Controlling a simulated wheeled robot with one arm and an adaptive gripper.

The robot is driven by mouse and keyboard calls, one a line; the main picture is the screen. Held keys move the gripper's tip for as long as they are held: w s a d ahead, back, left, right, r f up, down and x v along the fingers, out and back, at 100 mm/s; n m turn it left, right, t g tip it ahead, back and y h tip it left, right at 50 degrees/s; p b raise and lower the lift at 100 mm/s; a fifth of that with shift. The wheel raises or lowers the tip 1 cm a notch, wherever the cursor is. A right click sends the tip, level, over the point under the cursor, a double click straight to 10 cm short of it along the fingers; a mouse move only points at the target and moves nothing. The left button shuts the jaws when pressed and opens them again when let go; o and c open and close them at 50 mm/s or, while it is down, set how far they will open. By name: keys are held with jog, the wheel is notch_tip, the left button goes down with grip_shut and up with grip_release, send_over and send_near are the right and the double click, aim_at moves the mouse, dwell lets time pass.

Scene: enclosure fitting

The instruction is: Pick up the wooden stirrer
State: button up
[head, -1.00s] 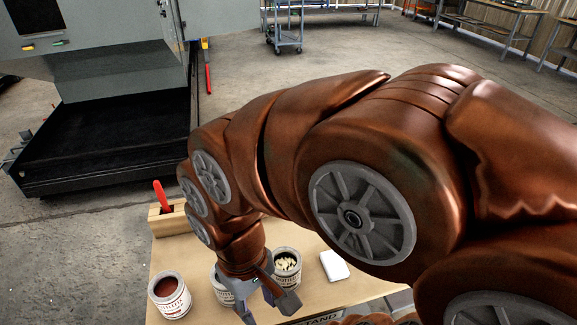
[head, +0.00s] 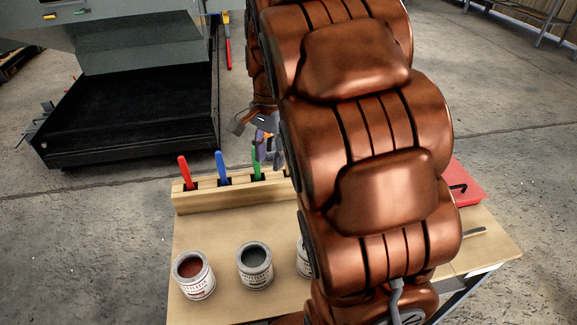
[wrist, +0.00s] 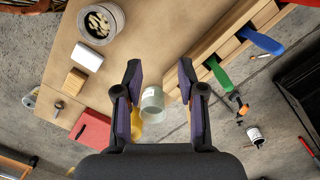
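I cannot make out a wooden stirrer for certain in either view. A wooden rack (head: 190,203) on the table holds upright red (head: 184,172), blue (head: 221,167) and green (head: 256,164) handles. In the wrist view the rack (wrist: 209,40) is to the right, with the green (wrist: 219,73) and blue (wrist: 262,41) handles. My gripper (wrist: 159,76) is open, its two fingers apart with nothing gripped. In the head view my gripper (head: 258,133) is beyond the rack's back side, near the green handle. My arm hides the rack's right end.
Paint cans with red (head: 194,275) and dark (head: 255,266) contents stand at the front left. A can of pale pieces (wrist: 100,22), a white block (wrist: 87,57), a wooden block (wrist: 76,82) and a red box (wrist: 90,128) also show. A pale cylinder (wrist: 152,104) appears below the fingers.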

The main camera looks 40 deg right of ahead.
jog(key=w+d+f+m, duration=0.1)
jog(key=w+d+m, duration=0.1)
jog(key=w+d, duration=0.1)
jog(key=w+d+f+m+b, duration=0.1)
jog(key=w+d+m, duration=0.2)
jog(key=d, duration=0.3)
jog(key=w+d+f+m+t, duration=0.1)
jog(key=w+d+m, duration=0.2)
jog(key=w+d, duration=0.1)
jog(key=shift+w+d+f, duration=0.15)
jog(key=shift+w, duration=0.25)
notch_tip(320, 180, down, 8)
jog(key=p, duration=0.1)
jog(key=shift+w, duration=0.1)
jog(key=shift+c, duration=0.3)
grip_shut()
